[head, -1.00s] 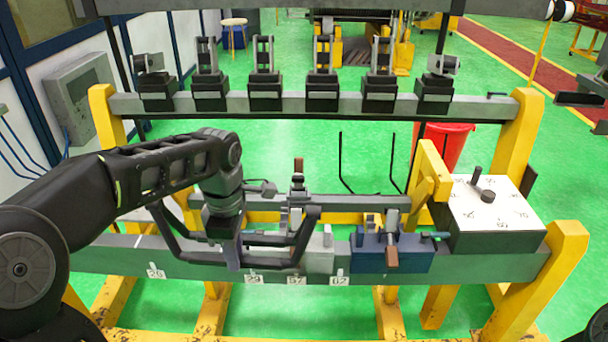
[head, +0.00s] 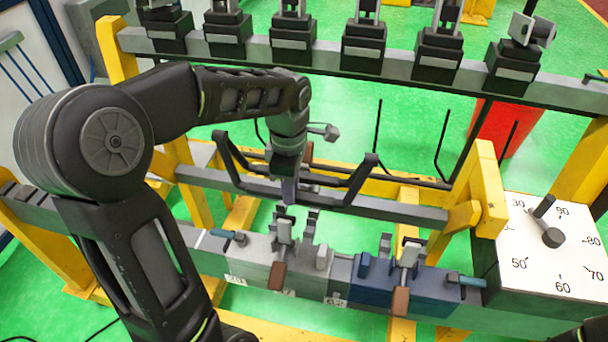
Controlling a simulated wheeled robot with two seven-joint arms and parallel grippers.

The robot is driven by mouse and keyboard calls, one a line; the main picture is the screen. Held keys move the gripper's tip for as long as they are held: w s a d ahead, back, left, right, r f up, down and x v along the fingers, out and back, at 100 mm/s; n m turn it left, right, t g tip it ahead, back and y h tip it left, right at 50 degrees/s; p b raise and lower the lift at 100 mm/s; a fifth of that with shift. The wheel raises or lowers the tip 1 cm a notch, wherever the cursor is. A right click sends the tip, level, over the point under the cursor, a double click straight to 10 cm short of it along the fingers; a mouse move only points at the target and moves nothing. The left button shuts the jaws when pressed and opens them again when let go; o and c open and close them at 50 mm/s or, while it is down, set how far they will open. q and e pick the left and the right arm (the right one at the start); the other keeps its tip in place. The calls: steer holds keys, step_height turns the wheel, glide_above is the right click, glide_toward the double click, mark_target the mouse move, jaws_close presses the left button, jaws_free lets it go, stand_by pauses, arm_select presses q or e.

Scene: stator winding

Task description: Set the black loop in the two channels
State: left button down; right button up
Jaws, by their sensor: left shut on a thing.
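The black loop (head: 363,180) is an angular bar with upturned ends. My left gripper (head: 288,192) points down and is shut on its long middle stretch. The loop hangs in the air, appearing above and behind the two clamp blocks in the head view. The grey block (head: 245,262) and the blue block (head: 437,291) sit side by side on the front beam. Each carries an upright clamp with a brown handle. The channels themselves are hard to make out from here. The loop appears apart from both blocks. My right gripper is not in view.
A white dial box (head: 560,262) with a black knob stands at the right, beside a yellow bracket (head: 488,190). A rear beam (head: 470,78) carries several black clamps. Thin black rods (head: 443,140) stand behind the work area, near a red bin (head: 497,128).

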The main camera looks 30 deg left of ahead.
arm_select(q)
steer(key=shift+s+r, duration=0.1)
steer(key=shift+s, duration=0.1)
steer(key=shift+w, duration=0.1)
steer(key=shift+f, duration=0.25)
step_height(320, 180, down, 5)
steer(key=b, duration=0.3)
steer(key=shift+d+b, duration=0.1)
steer(key=shift+b, duration=0.3)
stand_by(0.4)
steer(key=shift+f+b, duration=0.15)
steer(key=shift+b, duration=0.15)
